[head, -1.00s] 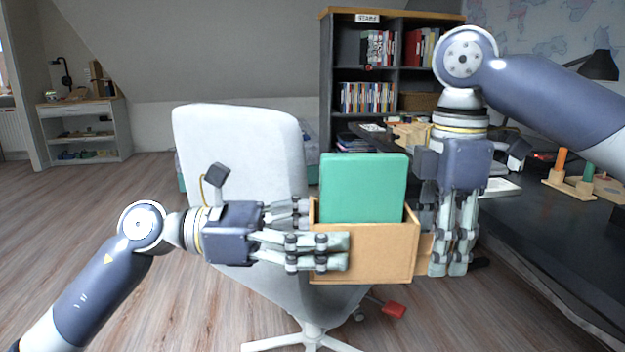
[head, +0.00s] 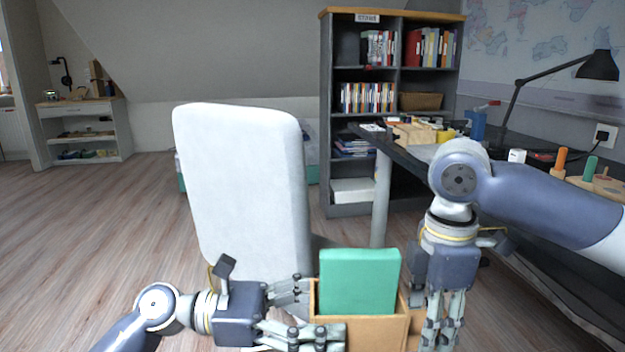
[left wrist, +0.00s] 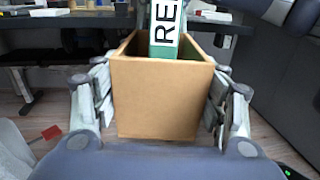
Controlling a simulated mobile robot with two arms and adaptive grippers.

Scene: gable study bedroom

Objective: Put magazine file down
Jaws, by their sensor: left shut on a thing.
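The magazine file (head: 378,334) is a light brown open-topped box low in the head view. A green folder or book (head: 358,282) stands in it. In the left wrist view the file (left wrist: 160,98) fills the middle, and the green item (left wrist: 166,30) shows a white label with "RE". My left gripper (head: 312,312) is shut on the file from its left, fingers along opposite sides. My right gripper (head: 443,322) points down close beside the file's right side. Whether it touches or grips the file is unclear. The file's underside is hidden.
A white chair (head: 245,190) stands just behind the file and left arm. A dark desk (head: 405,158) with several items and a lamp (head: 598,66) runs along the right. A dark bookcase (head: 326,110) stands behind. Open wooden floor (head: 90,230) lies at the left.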

